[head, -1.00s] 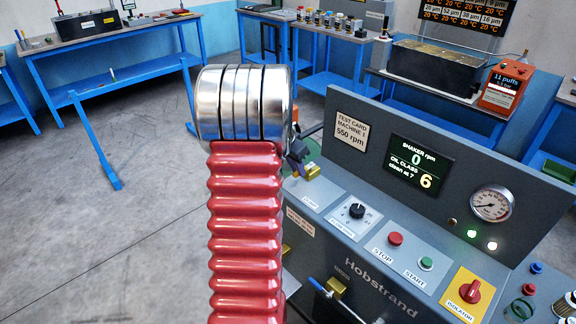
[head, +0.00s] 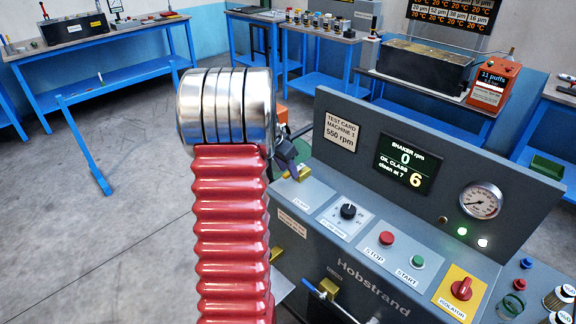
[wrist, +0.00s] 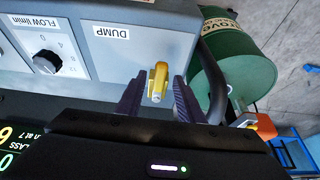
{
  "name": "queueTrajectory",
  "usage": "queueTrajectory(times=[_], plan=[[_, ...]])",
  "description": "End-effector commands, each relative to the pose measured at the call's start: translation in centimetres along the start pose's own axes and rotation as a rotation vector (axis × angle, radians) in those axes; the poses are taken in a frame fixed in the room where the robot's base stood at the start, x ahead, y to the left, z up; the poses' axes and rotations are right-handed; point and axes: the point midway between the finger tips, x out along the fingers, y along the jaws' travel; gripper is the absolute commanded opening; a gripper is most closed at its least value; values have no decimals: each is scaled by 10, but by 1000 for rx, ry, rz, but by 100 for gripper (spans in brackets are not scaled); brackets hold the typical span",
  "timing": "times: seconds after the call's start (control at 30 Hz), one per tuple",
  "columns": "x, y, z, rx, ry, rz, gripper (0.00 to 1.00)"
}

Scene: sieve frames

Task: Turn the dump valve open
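The dump valve's small yellow lever (wrist: 158,80) stands on the grey machine panel beside the white DUMP label (wrist: 124,33) in the wrist view. In the head view the lever (head: 298,174) is at the panel's left end, partly behind my arm. My gripper (wrist: 158,88) is open, its two dark purple fingers on either side of the lever, with gaps visible on both sides. In the head view my gripper (head: 291,160) is small and mostly hidden by my arm.
A flow knob (head: 348,211), STOP button (head: 386,238), START button (head: 417,262) and red isolator (head: 461,289) line the panel. The upright display (head: 408,165) reads 0 rpm and oil class 6. A green drum (wrist: 232,62) stands close beside the valve.

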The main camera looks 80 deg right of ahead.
Motion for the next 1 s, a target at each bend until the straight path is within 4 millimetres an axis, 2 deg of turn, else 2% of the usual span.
queueTrajectory(times=[0.27, 0.47, 1.0], plan=[[-1, 0, 1, -1, -2, 1, 34], [-15, -1, 1, -1, -1, -1, 34], [-105, 0, 0, 0, 0, -1, 34]])
